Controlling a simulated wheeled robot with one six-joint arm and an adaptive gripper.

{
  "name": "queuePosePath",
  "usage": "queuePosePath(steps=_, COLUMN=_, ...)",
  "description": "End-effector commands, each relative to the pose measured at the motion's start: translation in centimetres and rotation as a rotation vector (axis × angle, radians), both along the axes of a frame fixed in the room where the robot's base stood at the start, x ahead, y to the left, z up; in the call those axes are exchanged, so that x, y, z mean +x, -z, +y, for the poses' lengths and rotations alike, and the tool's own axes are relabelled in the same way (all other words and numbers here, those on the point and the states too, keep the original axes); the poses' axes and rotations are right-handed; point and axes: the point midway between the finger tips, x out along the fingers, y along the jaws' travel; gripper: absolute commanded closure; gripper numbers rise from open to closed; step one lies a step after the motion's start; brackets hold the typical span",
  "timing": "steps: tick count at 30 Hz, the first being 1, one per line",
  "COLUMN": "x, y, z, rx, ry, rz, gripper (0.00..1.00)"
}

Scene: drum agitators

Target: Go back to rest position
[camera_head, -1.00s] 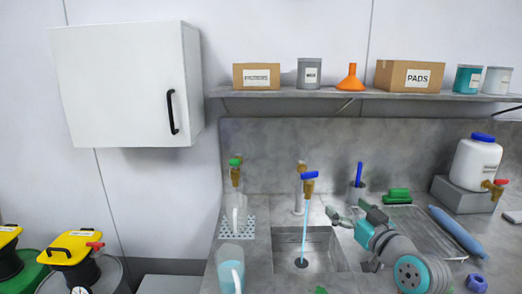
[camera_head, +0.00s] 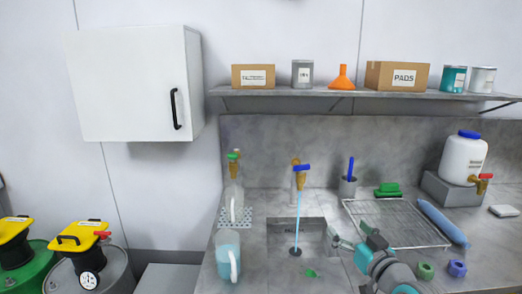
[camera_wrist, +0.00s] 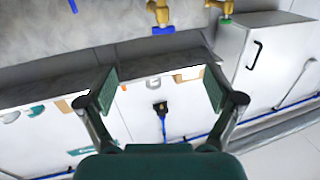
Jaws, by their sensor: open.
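My gripper (camera_head: 361,240) is open and empty. In the head view it is over the counter, just right of the sink (camera_head: 312,229) and in front of the wire rack (camera_head: 408,226). In the wrist view my gripper (camera_wrist: 162,90) shows two spread fingers with nothing between them. The wall and the undersides of the taps are beyond the fingers there. My arm comes in from the bottom edge of the head view.
Water runs from the blue-handled tap (camera_head: 300,175) into the sink. A jug (camera_head: 227,255) of bluish liquid stands left of the sink. A green nut (camera_head: 425,270) and a blue nut (camera_head: 457,268) lie right of my arm. A shelf (camera_head: 300,91) runs above.

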Motion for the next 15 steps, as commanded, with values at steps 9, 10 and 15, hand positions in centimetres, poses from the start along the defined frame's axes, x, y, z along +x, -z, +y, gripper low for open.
queuePosePath(steps=9, x=-3.6, y=7.0, z=0.4, rx=0.038, ry=0.059, rz=0.045, gripper=0.08)
queuePosePath(steps=10, x=-4.2, y=7.9, z=0.5, rx=0.042, ry=0.068, rz=0.051, gripper=0.08)
queuePosePath(steps=15, x=-8.4, y=13.2, z=0.8, rx=0.062, ry=0.12, rz=0.084, gripper=0.08)
